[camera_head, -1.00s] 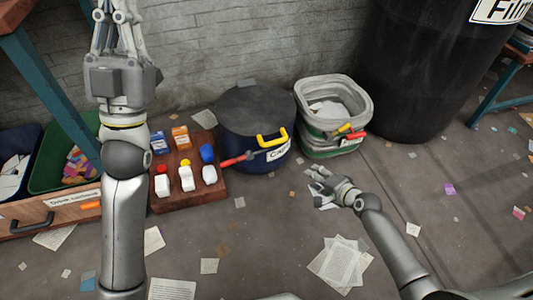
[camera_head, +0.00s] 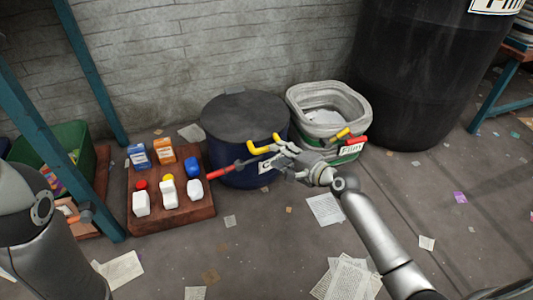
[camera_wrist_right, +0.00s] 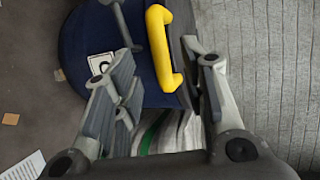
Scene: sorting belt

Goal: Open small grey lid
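The dark grey round lid (camera_head: 245,112) lies flat on a dark blue bin (camera_head: 228,160) near the wall. A yellow handle (camera_head: 264,146) is at the bin's front, just below the lid's edge. My right gripper (camera_head: 276,150) is beside the handle, at its right. In the right wrist view the yellow handle (camera_wrist_right: 165,48) lies ahead of and between the two spread fingers of my right gripper (camera_wrist_right: 165,85), with nothing gripped. Whether a finger touches the handle cannot be told. My left gripper is out of view; only part of my left arm shows at lower left.
A grey and green bin (camera_head: 335,105) with yellow and red handles stands right of the blue bin. A wooden board (camera_head: 180,218) with bottles and small boxes is at left. A large black barrel (camera_head: 425,80) stands at right. Papers litter the floor.

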